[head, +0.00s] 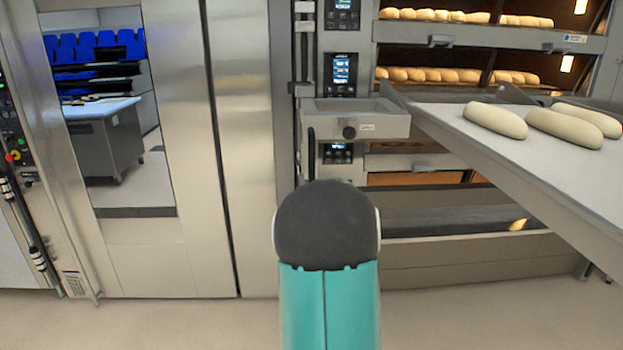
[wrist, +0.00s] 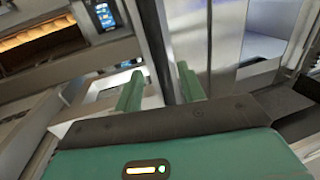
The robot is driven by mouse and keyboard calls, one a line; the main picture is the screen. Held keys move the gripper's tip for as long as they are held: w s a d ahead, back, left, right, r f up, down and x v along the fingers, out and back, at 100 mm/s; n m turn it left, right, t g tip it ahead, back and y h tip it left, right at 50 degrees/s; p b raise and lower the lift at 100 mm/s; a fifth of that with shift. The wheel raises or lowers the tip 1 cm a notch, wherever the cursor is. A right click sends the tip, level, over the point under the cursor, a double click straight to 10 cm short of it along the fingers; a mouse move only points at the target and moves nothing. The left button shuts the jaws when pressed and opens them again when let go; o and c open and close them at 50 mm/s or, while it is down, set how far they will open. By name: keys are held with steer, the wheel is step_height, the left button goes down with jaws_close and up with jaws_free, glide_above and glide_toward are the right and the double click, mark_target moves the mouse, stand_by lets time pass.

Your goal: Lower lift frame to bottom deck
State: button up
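The lift frame stands in front of the deck oven at the right of the head view. Its pale loading board (head: 570,165) carries 3 unbaked loaves (head: 495,120). A grey box (head: 355,112) with a black knob (head: 349,132) sits by its left end, just below the second deck with loaves. Lower oven openings (head: 450,205) show beneath the board. My gripper (wrist: 160,88) shows in the wrist view with its two green fingers apart and nothing visibly held. A dark upright post is seen beyond them. In the head view my arm's teal link hides the gripper.
Oven control screens (head: 341,75) run up beside the decks. The floor (head: 180,320) in front is clear.

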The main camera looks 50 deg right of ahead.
mark_target(312, 178)
steer(key=x, duration=0.5)
steer(key=shift+w, duration=0.15)
steer(key=shift+c, duration=0.2)
jaws_close()
